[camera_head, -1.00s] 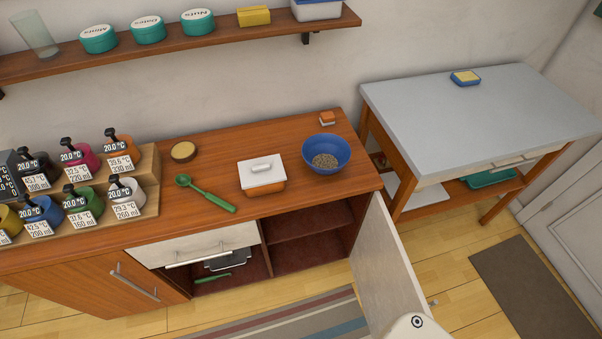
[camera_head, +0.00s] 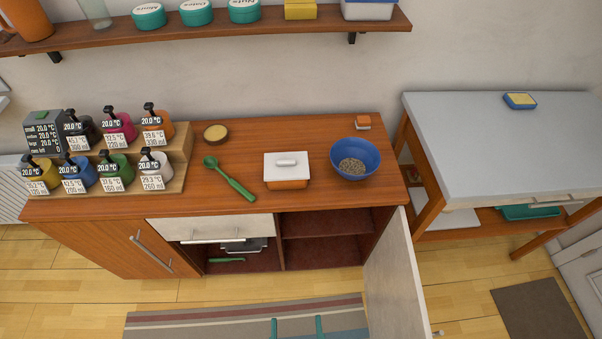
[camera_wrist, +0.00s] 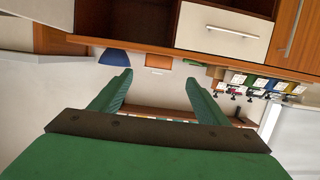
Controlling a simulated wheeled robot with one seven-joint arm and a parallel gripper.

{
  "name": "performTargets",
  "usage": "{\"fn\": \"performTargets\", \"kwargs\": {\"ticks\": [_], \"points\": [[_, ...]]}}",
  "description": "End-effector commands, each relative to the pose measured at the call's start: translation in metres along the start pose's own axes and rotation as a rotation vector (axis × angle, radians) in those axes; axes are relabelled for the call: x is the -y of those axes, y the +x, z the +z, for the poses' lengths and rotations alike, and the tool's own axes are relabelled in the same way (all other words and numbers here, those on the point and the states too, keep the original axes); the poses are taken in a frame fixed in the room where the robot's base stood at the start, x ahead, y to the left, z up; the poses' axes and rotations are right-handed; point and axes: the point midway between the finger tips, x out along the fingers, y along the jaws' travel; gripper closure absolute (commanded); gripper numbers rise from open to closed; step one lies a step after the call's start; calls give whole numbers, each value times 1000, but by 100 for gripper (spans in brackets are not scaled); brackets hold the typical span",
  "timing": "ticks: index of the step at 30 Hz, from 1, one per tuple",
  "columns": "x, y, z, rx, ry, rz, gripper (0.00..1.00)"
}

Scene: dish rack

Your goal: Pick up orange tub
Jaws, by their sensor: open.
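The orange tub (camera_head: 287,184) sits on the wooden counter, with a white lid and a light handle on top. In the wrist view, which looks upside down, the tub (camera_wrist: 158,61) shows as a small orange block beyond my fingertips. My gripper (camera_head: 297,326) shows only as two green fingertips at the bottom edge of the head view, in front of the cabinet and over the striped rug. In the wrist view my gripper (camera_wrist: 160,78) is open, with nothing between its fingers. It is well apart from the tub.
A blue bowl (camera_head: 373,156) with grainy contents stands right of the tub, and a green scoop (camera_head: 232,181) lies left. Below, a cabinet door (camera_head: 393,285) stands open, jutting forward. A shelf (camera_head: 205,34) runs above.

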Motion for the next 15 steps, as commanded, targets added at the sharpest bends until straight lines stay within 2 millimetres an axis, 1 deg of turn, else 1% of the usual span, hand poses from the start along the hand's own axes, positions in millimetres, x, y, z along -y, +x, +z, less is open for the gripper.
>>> {"fn": "performTargets", "kwargs": {"ticks": [1,8,9,11,15], "points": [[0,13,-1,-7,-2,-1,31],[-1,85,-4,4,-8,-8,31],[-1,97,-6,6,-9,-8,31],[-1,116,-10,10,-10,-8,31],[-1,160,-24,18,-11,-7,31]]}}
